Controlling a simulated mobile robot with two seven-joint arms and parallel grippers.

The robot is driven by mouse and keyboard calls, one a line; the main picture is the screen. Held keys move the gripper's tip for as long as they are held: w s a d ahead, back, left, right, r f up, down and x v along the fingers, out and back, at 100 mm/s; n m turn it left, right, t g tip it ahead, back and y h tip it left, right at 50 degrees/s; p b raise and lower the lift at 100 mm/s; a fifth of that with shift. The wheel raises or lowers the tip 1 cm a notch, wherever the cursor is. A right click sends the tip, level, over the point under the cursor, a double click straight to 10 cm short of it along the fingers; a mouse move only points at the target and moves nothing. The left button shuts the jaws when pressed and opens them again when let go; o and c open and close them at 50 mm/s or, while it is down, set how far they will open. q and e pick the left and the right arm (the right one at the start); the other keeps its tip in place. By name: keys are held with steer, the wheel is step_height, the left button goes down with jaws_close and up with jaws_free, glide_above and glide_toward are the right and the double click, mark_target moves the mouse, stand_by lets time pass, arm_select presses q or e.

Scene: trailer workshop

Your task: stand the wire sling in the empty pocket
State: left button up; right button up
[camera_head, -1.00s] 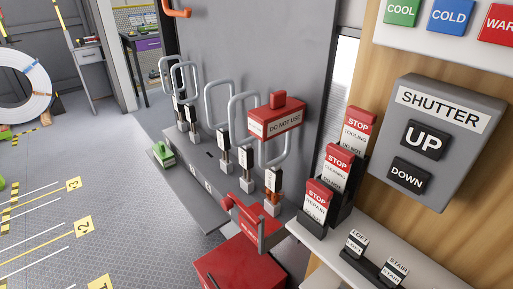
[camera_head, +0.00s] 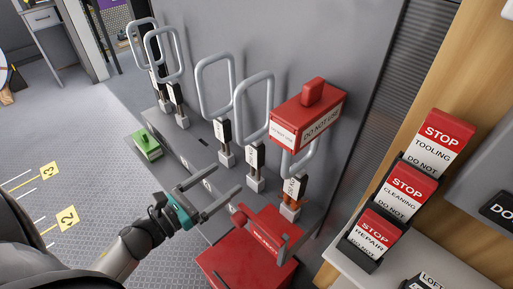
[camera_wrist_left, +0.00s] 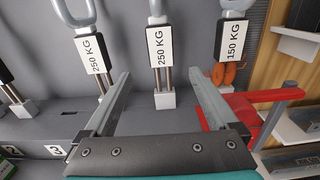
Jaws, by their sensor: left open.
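Several wire slings with grey loops and black tagged sleeves stand in a row on a grey ledge against the panel. In the head view one sling (camera_head: 222,130) stands left of another (camera_head: 257,150). The rightmost sling (camera_head: 293,185), with orange strands, is partly under a red DO NOT USE cover (camera_head: 308,117). In the left wrist view two tags (camera_wrist_left: 160,47) read 250 KG and the orange one (camera_wrist_left: 233,42) reads 150 KG. A small dark slot (camera_head: 203,142) shows in the ledge; I cannot tell whether it is the empty pocket. My left gripper (camera_head: 230,179) is open and empty, before the slings.
A red box (camera_head: 228,264) with a raised red arm stands close right of my left gripper. A green block (camera_head: 147,147) lies at the ledge's left end. STOP cards (camera_head: 404,185) stand in a black rack at right. Floor at left is clear.

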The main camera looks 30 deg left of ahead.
mark_target(250, 159)
arm_select(q)
steer(key=x, duration=0.9)
steer(key=shift+p+x, duration=0.35)
steer(key=shift+x, duration=2.4)
steer(key=shift+d, duration=0.1)
jaws_close()
steer(key=shift+s, duration=0.1)
steer(key=shift+r, duration=0.25)
